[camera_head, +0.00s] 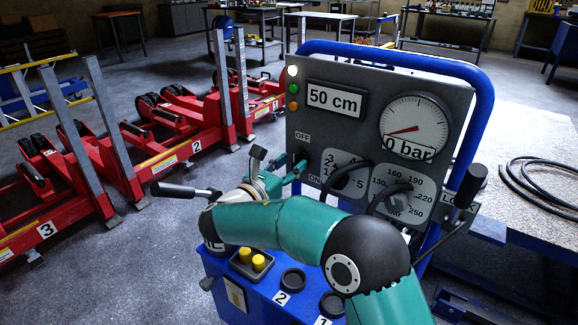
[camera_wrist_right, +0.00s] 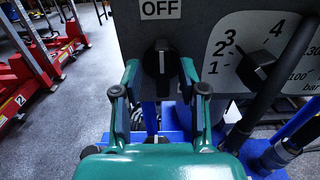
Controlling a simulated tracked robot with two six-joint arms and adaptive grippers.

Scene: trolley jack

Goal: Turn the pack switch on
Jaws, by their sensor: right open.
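The pack switch (camera_wrist_right: 158,62) is a black rotary knob on the dark grey panel (camera_wrist_right: 205,20). Its white mark stands upright, toward the OFF label (camera_wrist_right: 160,9) above it. In the head view the OFF label (camera_head: 303,136) and ON label (camera_head: 315,177) sit above and below the switch, which is largely hidden by my gripper. My right gripper (camera_wrist_right: 160,91) is open, its two green fingers on either side of and below the knob in the wrist view, with visible gaps to it. In the head view the right gripper (camera_head: 289,170) is at the panel's left edge. My left gripper is not in view.
The panel has a 50 cm display (camera_head: 335,98), a pressure gauge (camera_head: 414,127) at 0 bar and two dials, (camera_head: 345,175) being the left dial. Black-handled levers stick out left (camera_head: 180,190) and right (camera_head: 468,190). Red jacks (camera_head: 170,140) stand at left.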

